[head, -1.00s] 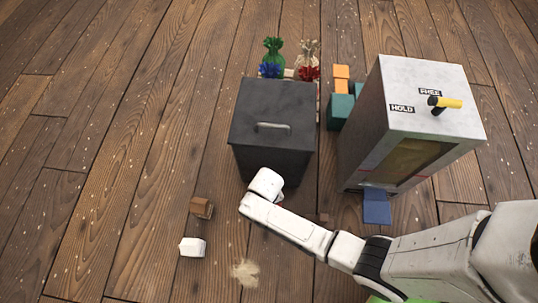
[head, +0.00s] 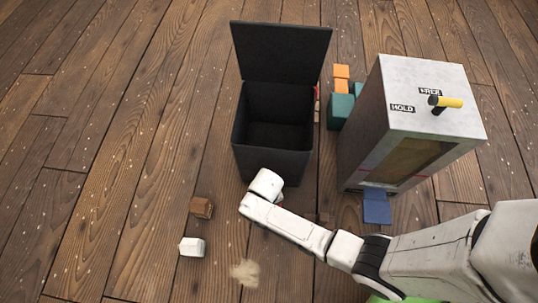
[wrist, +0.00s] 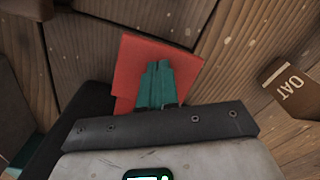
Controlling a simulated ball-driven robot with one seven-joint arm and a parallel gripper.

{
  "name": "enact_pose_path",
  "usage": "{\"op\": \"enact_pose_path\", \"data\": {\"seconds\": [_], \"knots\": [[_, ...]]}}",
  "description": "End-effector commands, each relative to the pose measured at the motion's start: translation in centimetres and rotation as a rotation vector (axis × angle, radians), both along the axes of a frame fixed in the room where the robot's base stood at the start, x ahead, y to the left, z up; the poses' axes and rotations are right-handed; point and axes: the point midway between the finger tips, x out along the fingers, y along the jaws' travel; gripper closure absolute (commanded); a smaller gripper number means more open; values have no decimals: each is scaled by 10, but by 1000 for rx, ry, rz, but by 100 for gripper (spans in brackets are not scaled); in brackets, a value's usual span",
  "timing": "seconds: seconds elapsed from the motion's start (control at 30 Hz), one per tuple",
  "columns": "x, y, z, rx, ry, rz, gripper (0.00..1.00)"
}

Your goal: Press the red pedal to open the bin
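The dark grey bin (head: 272,165) stands in the middle of the head view with its lid (head: 281,52) raised upright at the back. Its inside looks empty. The red pedal (wrist: 132,62) shows in the wrist view at the foot of the bin; my arm hides it in the head view. My gripper (wrist: 158,66) has its teal fingers together over the pedal, with nothing visible between them. They appear to press on it, though contact itself is hard to see. The fingers are hidden in the head view.
A grey cabinet (head: 364,140) with a yellow-tipped lever (head: 446,102), FREE and HOLD labels and a blue pedal (head: 377,208) stands right of the bin. A brown block (head: 201,207), white block (head: 191,247) and beige pile (head: 244,272) lie on the floor. The left floor is clear.

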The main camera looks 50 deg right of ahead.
Motion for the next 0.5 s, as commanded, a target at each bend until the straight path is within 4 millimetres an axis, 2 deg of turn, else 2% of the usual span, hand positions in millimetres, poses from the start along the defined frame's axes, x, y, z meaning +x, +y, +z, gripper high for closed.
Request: {"op": "enact_pose_path", "data": {"seconds": [0.03,0.5], "knots": [[-2,1,10,1,5,0,100],[-1,0,61,-1,1,0,100]]}}
